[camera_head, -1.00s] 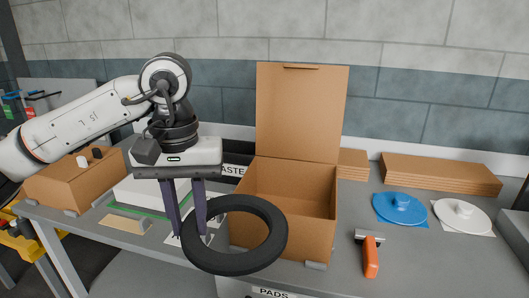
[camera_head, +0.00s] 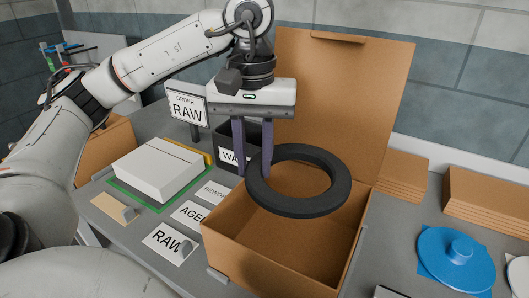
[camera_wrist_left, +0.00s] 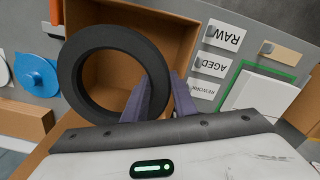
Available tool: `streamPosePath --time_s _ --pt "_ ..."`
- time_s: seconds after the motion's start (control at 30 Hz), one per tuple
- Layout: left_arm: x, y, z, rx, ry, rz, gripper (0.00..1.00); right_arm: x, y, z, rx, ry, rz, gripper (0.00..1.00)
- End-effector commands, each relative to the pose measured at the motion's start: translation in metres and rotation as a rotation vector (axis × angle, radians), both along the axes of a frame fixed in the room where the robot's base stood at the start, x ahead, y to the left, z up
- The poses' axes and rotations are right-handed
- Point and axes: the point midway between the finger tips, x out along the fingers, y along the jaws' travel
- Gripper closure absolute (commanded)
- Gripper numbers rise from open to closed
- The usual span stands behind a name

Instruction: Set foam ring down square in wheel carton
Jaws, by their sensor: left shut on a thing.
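The black foam ring (camera_head: 318,204) is gripped at its left side by my left gripper (camera_head: 252,172), one finger inside the hole and one outside. The ring is held roughly flat over the open brown wheel carton (camera_head: 247,250), above its mouth, toward the back and right. In the left wrist view the ring (camera_wrist_left: 75,75) shows between the fingers (camera_wrist_left: 160,98), with the carton's inside (camera_wrist_left: 170,38) behind it. The carton's lid (camera_head: 345,105) stands up at the back. The ring hides part of the carton's inside. My right gripper is in neither view.
Left of the carton lie RAW, AGED and REWORK labels (camera_head: 170,243), a white box (camera_head: 158,165) on a green-edged mat, and a dark bin (camera_head: 228,150). To the right are a blue disc with a knob (camera_head: 455,260) and stacked brown cardboard (camera_head: 490,205).

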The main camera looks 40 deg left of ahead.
Motion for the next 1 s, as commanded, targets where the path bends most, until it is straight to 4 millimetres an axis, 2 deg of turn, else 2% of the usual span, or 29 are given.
streamPosePath --time_s 0.27,1.0 --pt "-0.001 -0.001 -0.002 -0.004 0.0 0.0 0.97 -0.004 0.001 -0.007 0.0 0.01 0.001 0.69" --pt "-0.002 -0.001 -0.088 -0.003 0.0 0.0 0.97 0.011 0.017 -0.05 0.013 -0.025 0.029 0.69"
